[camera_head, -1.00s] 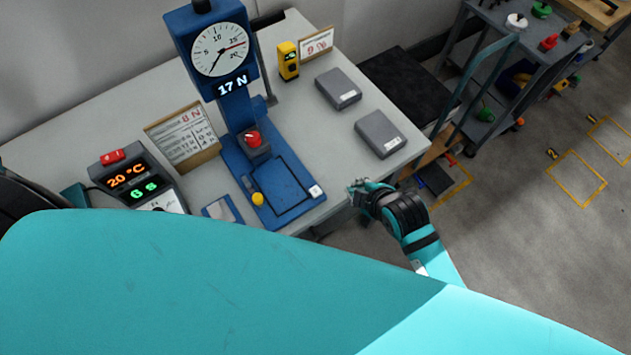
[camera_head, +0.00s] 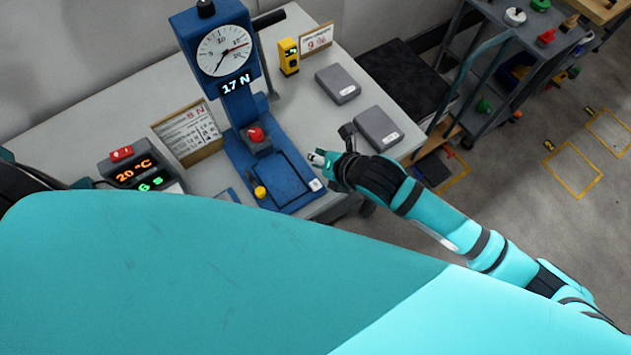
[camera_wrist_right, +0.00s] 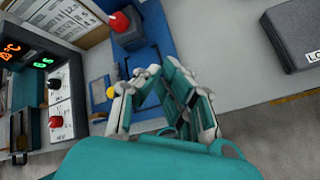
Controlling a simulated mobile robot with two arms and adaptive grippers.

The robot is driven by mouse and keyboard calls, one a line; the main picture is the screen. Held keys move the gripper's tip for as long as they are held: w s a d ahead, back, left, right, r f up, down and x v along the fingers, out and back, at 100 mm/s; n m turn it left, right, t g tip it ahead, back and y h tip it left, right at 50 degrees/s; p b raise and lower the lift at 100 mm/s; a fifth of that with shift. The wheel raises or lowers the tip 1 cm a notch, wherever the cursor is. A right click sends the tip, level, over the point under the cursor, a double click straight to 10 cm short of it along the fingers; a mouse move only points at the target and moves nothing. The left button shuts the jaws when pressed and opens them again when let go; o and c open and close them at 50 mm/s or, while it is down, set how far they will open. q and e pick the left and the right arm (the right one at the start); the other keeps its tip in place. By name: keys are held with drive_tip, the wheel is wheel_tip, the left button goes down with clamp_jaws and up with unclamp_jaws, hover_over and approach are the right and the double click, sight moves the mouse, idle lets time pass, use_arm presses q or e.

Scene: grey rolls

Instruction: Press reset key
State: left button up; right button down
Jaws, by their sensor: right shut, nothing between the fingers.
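A blue force tester (camera_head: 240,110) stands on the table with a round dial (camera_head: 223,50) and a display reading 17 N. It carries a red knob (camera_head: 255,134) on a dark block, a yellow button (camera_head: 260,192) at the base's front left and a small white label (camera_head: 314,184) at its front right corner. No readable lettering shows which is the reset key. My right gripper (camera_head: 318,158) is shut and empty, just above the base's right edge. In the right wrist view its fingers (camera_wrist_right: 152,78) are by the base, right of the yellow button (camera_wrist_right: 111,92). My left gripper is not seen.
Two grey boxes (camera_head: 338,85) (camera_head: 378,127), a yellow device (camera_head: 289,57) and a 9 % sign (camera_head: 317,39) are right and behind.

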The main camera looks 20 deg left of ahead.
drive_tip(key=b, duration=0.6)
hover_over(318, 182)
wheel_tip(318, 182, down, 6)
drive_tip(key=shift+f, duration=0.25)
wheel_tip(318, 182, down, 2)
drive_tip(key=shift+b, duration=0.6)
drive_tip(key=shift+f, duration=0.1)
drive_tip(key=shift+f, duration=0.4)
drive_tip(key=shift+f+b, duration=0.3)
drive_tip(key=shift+f, duration=0.2)
idle(0.7)
idle(0.4)
drive_tip(key=shift+r+p, duration=0.95)
drive_tip(key=shift+p, duration=0.1)
